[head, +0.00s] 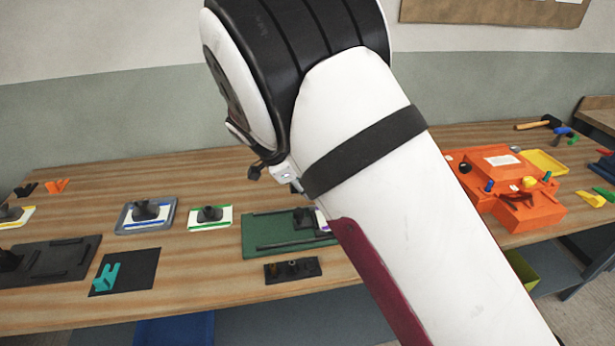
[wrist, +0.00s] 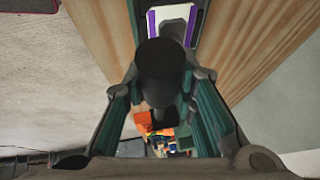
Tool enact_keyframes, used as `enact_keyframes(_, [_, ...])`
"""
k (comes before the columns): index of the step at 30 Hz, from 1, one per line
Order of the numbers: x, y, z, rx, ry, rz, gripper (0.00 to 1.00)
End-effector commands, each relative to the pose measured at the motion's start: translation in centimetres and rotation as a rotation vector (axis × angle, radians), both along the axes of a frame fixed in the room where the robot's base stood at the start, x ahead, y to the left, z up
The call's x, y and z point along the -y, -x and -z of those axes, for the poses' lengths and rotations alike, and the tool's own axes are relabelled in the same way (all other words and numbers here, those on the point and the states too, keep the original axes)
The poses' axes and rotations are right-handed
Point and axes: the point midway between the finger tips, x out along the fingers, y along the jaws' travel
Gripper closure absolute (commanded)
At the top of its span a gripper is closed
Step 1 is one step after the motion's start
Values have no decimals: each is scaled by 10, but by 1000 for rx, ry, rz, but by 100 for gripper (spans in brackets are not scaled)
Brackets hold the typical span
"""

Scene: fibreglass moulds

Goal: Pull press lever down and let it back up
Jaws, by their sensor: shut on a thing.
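In the wrist view my gripper (wrist: 163,80) is shut, its two teal-padded fingers on either side of a dark rounded knob (wrist: 162,58). The knob looks like the end of the press lever, seen end-on; the lever's shaft and tilt are mostly hidden. Beyond the knob is a white plate with purple edges (wrist: 172,14). In the head view my arm covers my gripper, the lever and most of the press, so the lever's height cannot be told there.
A green board (head: 262,232) with dark parts lies left of my arm, a black block (head: 292,269) in front of it. Plates with dark pieces (head: 146,211) stand further left. An orange fixture (head: 535,211) stands to the right. Bare wood shows between them.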

Motion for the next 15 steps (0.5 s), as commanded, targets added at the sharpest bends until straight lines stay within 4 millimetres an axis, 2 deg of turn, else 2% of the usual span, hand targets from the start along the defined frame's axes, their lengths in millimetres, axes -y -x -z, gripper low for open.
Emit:
enact_keyframes(6, [-1, 2, 15, 17, 77, 2, 100])
enact_keyframes(15, [0, 3, 22, 19, 105, 3, 100])
